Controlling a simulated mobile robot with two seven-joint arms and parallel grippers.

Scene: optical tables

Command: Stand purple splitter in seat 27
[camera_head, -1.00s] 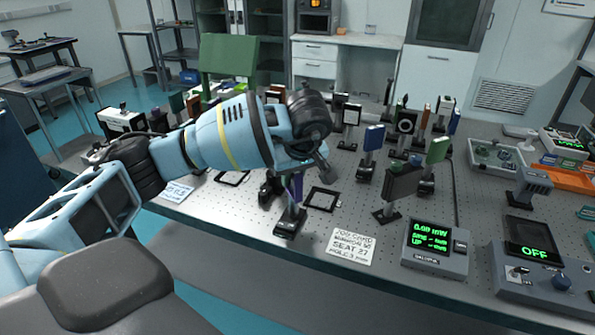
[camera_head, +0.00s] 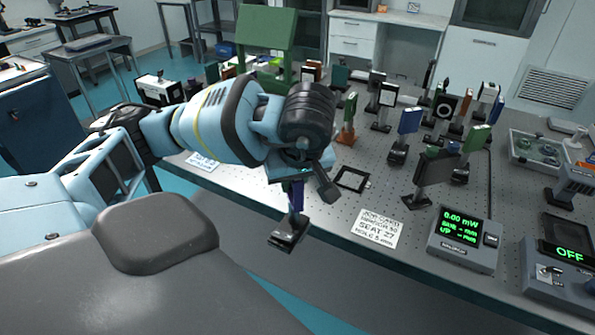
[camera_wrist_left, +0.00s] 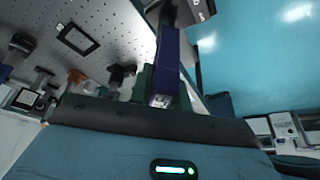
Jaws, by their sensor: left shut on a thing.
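The purple splitter (camera_head: 296,196) is a narrow purple plate on a dark post with a black base (camera_head: 288,234). My left gripper (camera_head: 297,178) is shut on its upper part and holds it upright, with the base at the table's front edge in the picture. The grip itself is mostly hidden behind my wrist. In the left wrist view the purple splitter (camera_wrist_left: 167,68) runs up from the jaws. A black square outline (camera_head: 338,183) lies on the table right of the splitter, near the card reading SEAT 27 (camera_head: 377,229). The outline also shows in the left wrist view (camera_wrist_left: 66,31). My right gripper is not in view.
A dark mounted plate (camera_head: 434,172), a blue one (camera_head: 410,121) and several other mounted optics stand to the right and behind. A power meter (camera_head: 464,238) sits right of the card. The perforated table (camera_head: 318,223) is bare around the outline.

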